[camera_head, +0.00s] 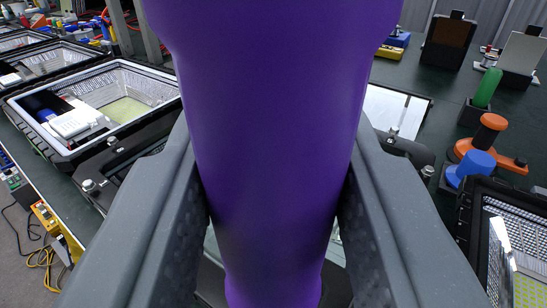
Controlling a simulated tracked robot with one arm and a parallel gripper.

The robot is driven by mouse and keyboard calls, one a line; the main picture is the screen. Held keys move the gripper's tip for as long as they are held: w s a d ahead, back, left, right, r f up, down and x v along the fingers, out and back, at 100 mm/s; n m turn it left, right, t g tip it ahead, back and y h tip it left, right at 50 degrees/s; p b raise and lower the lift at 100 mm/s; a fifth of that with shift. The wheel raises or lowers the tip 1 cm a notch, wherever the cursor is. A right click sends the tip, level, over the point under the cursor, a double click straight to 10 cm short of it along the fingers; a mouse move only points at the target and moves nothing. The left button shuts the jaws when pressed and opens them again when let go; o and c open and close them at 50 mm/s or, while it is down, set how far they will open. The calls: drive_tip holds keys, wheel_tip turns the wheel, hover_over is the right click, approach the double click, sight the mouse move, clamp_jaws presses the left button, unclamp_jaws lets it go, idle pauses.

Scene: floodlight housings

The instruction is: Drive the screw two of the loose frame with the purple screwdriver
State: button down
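A large purple screwdriver (275,120) fills the middle of the view. My gripper (275,215) is shut on it, with a dark grey finger pressed against each side of its handle. The screwdriver's tip is out of view. Behind it is a frame with a pale glass panel (395,112); most of it is hidden by the handle and my fingers. A screw (90,186) shows at its left, and another screw (427,171) shows at its right. I cannot tell which one is screw two, or whether the tip touches any screw.
An open floodlight housing (125,68) stands at the left, with more behind it. Another housing (465,225) is at the lower right. Green (487,88), orange (490,130) and blue (475,163) handled tools stand at the right. Yellow cables (45,262) lie at lower left.

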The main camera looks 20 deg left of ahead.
drive_tip(key=shift+s+f, duration=0.1)
drive_tip(key=shift+f, duration=0.75)
idle(2.5)
drive_tip(key=shift+r, duration=0.15)
